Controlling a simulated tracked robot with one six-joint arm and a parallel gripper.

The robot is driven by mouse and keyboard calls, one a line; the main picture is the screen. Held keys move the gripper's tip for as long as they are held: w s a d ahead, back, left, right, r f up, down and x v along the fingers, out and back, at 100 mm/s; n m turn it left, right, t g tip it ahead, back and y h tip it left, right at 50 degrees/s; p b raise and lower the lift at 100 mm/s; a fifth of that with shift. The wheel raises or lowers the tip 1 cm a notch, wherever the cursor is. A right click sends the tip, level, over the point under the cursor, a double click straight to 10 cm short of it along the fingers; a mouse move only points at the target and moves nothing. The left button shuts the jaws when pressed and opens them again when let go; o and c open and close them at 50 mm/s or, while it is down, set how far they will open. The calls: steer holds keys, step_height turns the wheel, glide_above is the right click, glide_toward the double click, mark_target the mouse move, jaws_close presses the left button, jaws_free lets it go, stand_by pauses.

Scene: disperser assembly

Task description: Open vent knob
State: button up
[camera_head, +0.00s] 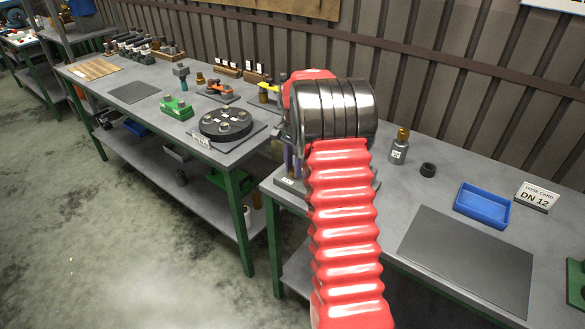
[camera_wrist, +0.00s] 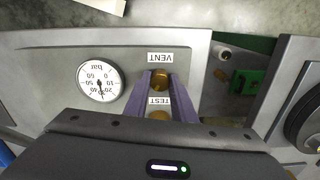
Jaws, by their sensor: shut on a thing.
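The brass vent knob (camera_wrist: 160,80) shows in the wrist view on a grey panel, by a label reading VENT that appears upside down. My gripper (camera_wrist: 161,77) has purple fingers on both sides of this knob and is shut on it. A second brass knob (camera_wrist: 159,115) by the TEST label sits between the fingers, nearer my gripper body and partly hidden. A round bar gauge (camera_wrist: 101,84) is left of the knobs, its needle near the lower part of the dial. In the head view my red arm hides most of the panel; the purple fingers (camera_head: 292,163) show just left of it.
In the head view a blue tray (camera_head: 482,206), a DN 12 hose card (camera_head: 537,196), a grey bottle (camera_head: 399,149) and a dark mat (camera_head: 468,258) are on the right bench. A black round flange (camera_head: 226,124) and a green block (camera_head: 176,107) are on the left bench.

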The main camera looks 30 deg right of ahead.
steer(key=shift+c, duration=1.4)
steer(key=shift+a, duration=0.2)
steer(key=shift+d, duration=0.15)
